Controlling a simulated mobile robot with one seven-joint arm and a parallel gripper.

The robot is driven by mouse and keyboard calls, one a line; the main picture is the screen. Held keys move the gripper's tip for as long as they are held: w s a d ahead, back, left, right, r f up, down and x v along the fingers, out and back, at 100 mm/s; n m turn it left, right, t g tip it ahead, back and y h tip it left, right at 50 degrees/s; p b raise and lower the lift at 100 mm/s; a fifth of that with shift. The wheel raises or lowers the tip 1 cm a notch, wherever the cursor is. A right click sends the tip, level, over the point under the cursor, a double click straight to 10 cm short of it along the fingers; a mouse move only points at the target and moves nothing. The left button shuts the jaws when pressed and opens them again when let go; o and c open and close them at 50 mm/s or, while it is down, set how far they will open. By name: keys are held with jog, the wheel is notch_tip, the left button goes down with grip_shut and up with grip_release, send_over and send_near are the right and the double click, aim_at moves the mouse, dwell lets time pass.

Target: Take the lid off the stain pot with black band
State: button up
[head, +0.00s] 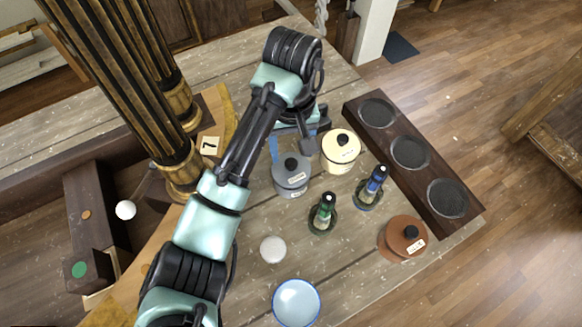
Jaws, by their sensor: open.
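Three lidded pots with black knobs stand on the worn wooden top: a grey pot (291,178), a cream pot (341,153) and a brown pot (402,240). Each carries a small pale label. I cannot make out for certain which one has the black band. All three lids appear to be on. My gripper (291,148) is open, pointing down behind the grey pot and left of the cream pot. Its dark finger is close to the cream pot; contact cannot be told. The forearm hides part of the gripper.
A green bottle (324,215) and a blue bottle (371,190) stand among the pots. A dark board (391,133) with three round recesses lies at the right. A white disc (273,249) and a pale blue dish (297,304) are in front. Gilt fluted columns (125,75) rise at the left.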

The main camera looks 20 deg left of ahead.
aim_at(291, 162)
notch_tip(291, 162, down, 4)
jog(key=shift+w+a+f+p, duration=0.1)
jog(key=shift+p, duration=0.25)
grip_shut()
